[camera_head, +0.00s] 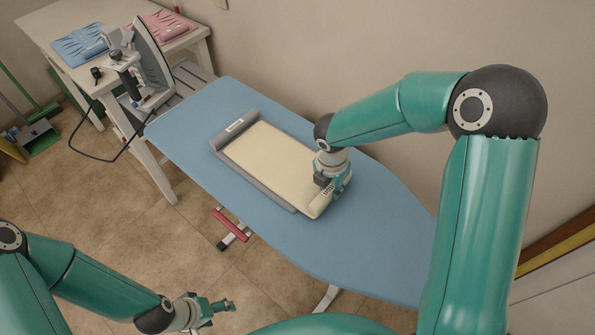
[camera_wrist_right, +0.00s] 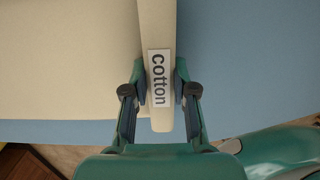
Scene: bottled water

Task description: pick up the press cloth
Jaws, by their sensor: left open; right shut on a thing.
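My right gripper (camera_head: 332,188) is at the cloth's near right end. In the wrist view its two fingers (camera_wrist_right: 160,88) are shut on the labelled edge, one on each side. My left gripper (camera_head: 213,309) is open and empty, low at the left, away from the board.
The blue ironing board (camera_head: 375,225) has bare room around the holder. An iron (camera_head: 125,65) with a dark cord stands at the board's far left end. A white table (camera_head: 45,30) behind holds blue (camera_head: 80,45) and pink (camera_head: 165,27) folded items. A wall runs along the back.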

